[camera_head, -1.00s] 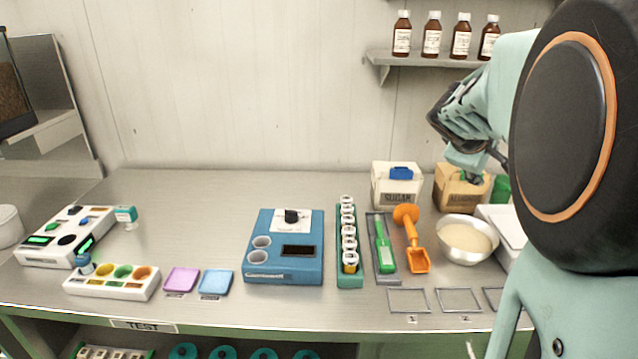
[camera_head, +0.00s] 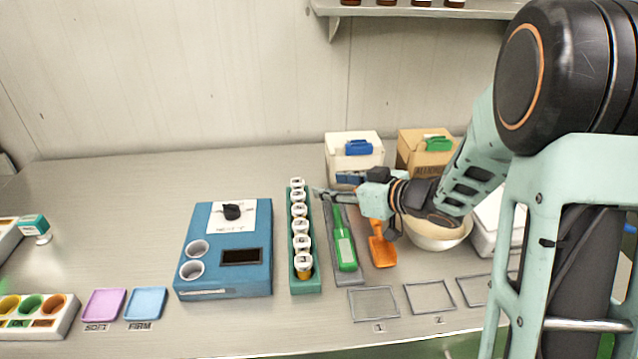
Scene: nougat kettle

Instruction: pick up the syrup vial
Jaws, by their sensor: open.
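The green rack (camera_head: 293,283) stands right of the blue machine and holds a row of white-capped vials. The front vial (camera_head: 304,270) shows amber content below its cap and looks like the syrup vial; it is upright in the rack. The contents of the vials behind it are hard to make out. My gripper (camera_head: 326,188) is open and points left. Its fingertips are just right of the rear part of the rack, well behind the amber vial. I cannot tell whether they touch a vial.
The blue machine (camera_head: 225,280) stands close left of the rack. A green-handled tool (camera_head: 345,250) on a grey tray and an orange scoop (camera_head: 381,250) lie to the right. A sugar box (camera_head: 340,150), an almond box (camera_head: 412,145) and a bowl (camera_head: 435,240) stand behind and right.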

